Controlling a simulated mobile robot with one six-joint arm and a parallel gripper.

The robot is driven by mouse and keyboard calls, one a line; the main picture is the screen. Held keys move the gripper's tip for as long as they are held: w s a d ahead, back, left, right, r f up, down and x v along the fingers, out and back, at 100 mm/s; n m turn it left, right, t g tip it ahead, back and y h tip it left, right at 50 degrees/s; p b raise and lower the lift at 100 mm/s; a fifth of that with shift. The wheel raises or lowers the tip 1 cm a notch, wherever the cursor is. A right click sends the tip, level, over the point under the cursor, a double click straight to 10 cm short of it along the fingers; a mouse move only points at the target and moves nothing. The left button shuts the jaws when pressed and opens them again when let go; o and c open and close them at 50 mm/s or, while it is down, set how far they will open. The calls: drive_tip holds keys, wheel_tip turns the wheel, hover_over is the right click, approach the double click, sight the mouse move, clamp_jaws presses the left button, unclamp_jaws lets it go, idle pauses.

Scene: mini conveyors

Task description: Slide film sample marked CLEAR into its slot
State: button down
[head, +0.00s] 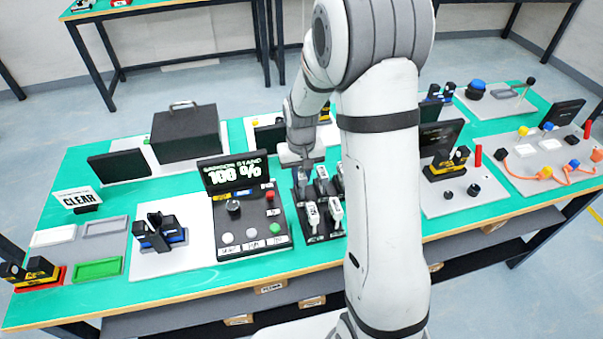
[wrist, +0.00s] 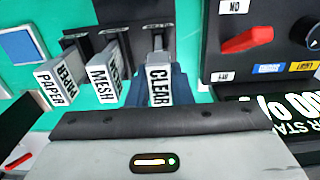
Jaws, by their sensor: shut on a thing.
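The film sample marked CLEAR (wrist: 158,86) has a white label and a grey upper part. My gripper (wrist: 172,90) is shut on it, with bluish fingers around the labelled part. In the head view my gripper (head: 303,178) is low over the left back of the black sample rack (head: 312,237). The sample's far end is at the rack (wrist: 122,14); I cannot tell whether it is seated or just clear of it. Samples marked MESH (wrist: 102,80) and PAPER (wrist: 50,86) stand beside it, to the left in the wrist view.
The sensor stand (head: 250,243), reading 100 %, is just left of the rack. A black fork-shaped sensor (head: 160,234) stands on a white plate further left. Other stations are on the right.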

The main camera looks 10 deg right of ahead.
drive_tip(key=shift+f+b, duration=0.3)
drive_tip(key=shift+f, duration=0.2)
drive_tip(key=c, duration=1.2)
unclamp_jaws()
drive_tip(key=shift+r, duration=3.95)
